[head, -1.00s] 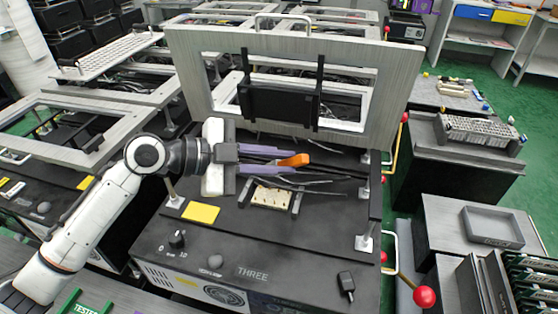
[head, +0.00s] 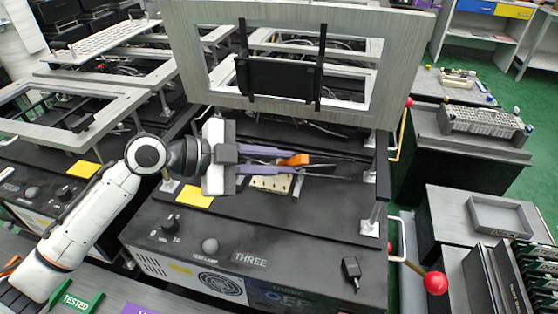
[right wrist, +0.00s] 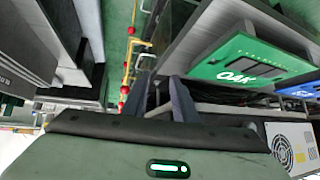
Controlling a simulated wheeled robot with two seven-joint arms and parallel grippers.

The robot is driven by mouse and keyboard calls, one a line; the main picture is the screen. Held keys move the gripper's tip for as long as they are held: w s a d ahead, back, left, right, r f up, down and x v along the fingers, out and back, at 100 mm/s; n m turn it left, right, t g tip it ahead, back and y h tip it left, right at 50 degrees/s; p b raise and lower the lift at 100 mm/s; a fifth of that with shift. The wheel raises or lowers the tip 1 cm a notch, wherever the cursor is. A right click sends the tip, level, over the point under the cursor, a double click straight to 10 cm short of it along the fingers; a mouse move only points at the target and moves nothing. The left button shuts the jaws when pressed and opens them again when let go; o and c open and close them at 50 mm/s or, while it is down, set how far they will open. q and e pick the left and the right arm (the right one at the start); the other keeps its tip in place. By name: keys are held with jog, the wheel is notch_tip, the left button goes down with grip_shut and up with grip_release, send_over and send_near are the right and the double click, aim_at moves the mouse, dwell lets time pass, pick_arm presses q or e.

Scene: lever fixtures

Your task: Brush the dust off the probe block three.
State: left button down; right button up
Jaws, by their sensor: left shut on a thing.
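The pale probe block (head: 270,184) sits on the black top of the fixture marked THREE (head: 250,261), under the raised frame. My left gripper (head: 270,154) is shut on a brush with an orange handle (head: 295,159), held above and at the far side of the block. The gripper and brush cover part of the block's far edge. The brush's bristle end is too small to make out. Dust on the block cannot be made out. My right gripper (right wrist: 172,100) shows in the right wrist view, away from the block; its finger gap is unclear.
A grey frame with a black plate (head: 280,78) stands raised behind the block. A yellow pad (head: 197,199) lies left of it. A red-knobbed lever (head: 435,283) juts out at the right. A grey tray (head: 497,220) stands on the right bench.

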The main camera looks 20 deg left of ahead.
pick_arm(q)
jog(key=shift+f+b, duration=0.45)
jog(key=shift+f+b, duration=0.55)
dwell(0.3)
